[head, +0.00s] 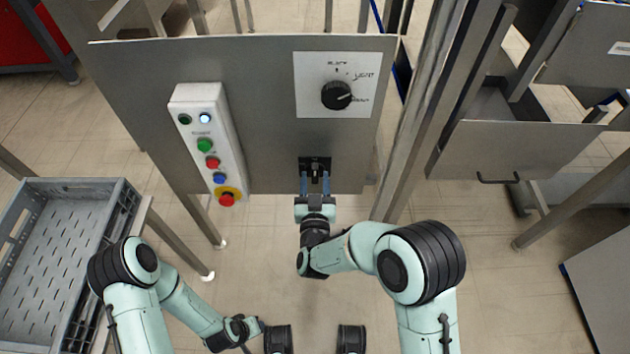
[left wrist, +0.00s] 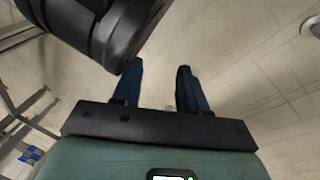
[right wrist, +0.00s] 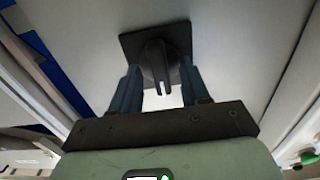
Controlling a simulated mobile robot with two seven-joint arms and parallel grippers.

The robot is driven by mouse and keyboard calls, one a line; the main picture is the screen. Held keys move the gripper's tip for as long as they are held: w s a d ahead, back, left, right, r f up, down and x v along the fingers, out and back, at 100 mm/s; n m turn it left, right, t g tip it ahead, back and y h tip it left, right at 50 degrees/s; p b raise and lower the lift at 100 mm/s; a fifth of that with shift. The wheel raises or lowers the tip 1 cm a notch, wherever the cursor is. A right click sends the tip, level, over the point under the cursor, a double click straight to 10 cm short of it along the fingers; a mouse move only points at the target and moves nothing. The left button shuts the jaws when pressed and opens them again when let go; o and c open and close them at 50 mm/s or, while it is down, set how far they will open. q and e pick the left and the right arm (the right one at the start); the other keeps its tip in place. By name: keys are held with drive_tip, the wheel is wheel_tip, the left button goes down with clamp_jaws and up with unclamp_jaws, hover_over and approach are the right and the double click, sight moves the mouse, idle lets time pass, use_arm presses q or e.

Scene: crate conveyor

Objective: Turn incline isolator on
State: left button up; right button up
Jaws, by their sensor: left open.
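The isolator is a black rotary switch (head: 314,164) on a black square plate at the lower edge of the grey panel. In the right wrist view its knob (right wrist: 158,66) has its grip ridge upright in the picture. My right gripper (head: 315,184) is at the switch, with its blue fingers on either side of the knob. My left gripper (left wrist: 160,82) is open and empty, above the floor and away from the panel. Any label on the isolator is unreadable.
Left of the switch is a white button box (head: 207,150) with several coloured buttons and a red-on-yellow stop. Above is a white plate (head: 312,105) with a black selector dial (head: 336,96). A grey crate (head: 125,215) stands at left. Metal posts flank the panel.

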use_arm(q)
drive_tip(key=shift+t, duration=0.5)
drive_tip(key=w+r+p, duration=0.1)
drive_tip(key=w+d+r+p, duration=0.1)
drive_tip(key=r, duration=0.1)
drive_tip(key=shift+w+r, duration=0.15)
use_arm(e)
drive_tip(key=s, duration=1.3)
drive_tip(key=shift+s, duration=0.25)
